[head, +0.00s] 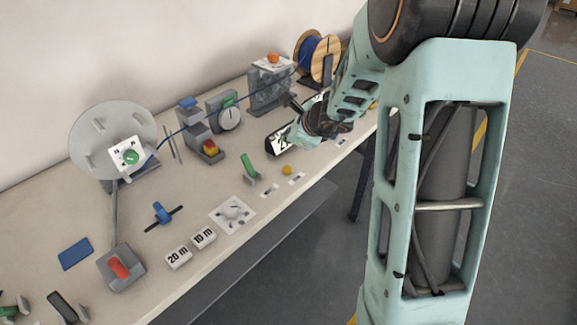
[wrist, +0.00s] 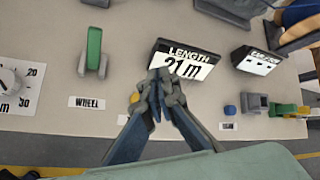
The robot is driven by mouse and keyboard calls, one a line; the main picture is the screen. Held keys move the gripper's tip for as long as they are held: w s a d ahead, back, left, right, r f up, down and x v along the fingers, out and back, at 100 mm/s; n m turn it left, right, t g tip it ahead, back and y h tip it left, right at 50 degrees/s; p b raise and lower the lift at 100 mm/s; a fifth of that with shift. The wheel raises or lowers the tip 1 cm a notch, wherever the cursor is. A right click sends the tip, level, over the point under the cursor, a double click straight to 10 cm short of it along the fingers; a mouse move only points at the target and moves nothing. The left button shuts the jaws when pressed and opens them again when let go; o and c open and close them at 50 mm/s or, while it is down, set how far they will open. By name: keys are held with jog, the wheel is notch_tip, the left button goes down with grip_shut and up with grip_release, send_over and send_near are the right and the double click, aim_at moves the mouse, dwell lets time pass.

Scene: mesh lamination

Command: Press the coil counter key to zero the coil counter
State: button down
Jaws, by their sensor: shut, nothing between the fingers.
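A black counter display reading "LENGTH 21 m" (wrist: 183,62) stands on the bench in the wrist view. In the head view its white face (head: 279,143) is partly covered by my gripper (head: 297,137). In the wrist view my gripper (wrist: 157,96) is shut and empty, its fingertips overlapping the display's lower left edge. I cannot tell whether they touch it. A small yellow round key (head: 287,170) sits in front of the display in the head view. In the wrist view a bit of yellow (wrist: 134,97) shows just left of the fingertips, mostly hidden by them.
A green lever (wrist: 93,50) labelled WHEEL stands left of the display; it also shows in the head view (head: 247,166). A second black display (wrist: 257,60) and a blue knob (wrist: 230,110) are to the right. A blue cable (head: 225,107) runs from the spool (head: 325,60) to the grey disc (head: 95,135).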

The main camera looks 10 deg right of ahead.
jog(key=shift+f, duration=0.1)
jog(key=b, duration=0.6)
send_over(288, 170)
notch_tip(288, 170, down, 7)
jog(key=shift+w+r, duration=0.1)
jog(key=shift+f+b, duration=0.95)
jog(key=shift+f, duration=0.1)
dwell(0.4)
jog(key=shift+f+b, duration=0.3)
jog(key=shift+b, duration=0.3)
jog(key=shift+f+b, duration=0.55)
jog(key=shift+b, duration=0.1)
dwell(0.5)
jog(key=shift+r, duration=0.1)
jog(key=shift+r+p, duration=0.8)
jog(key=shift+r, duration=0.05)
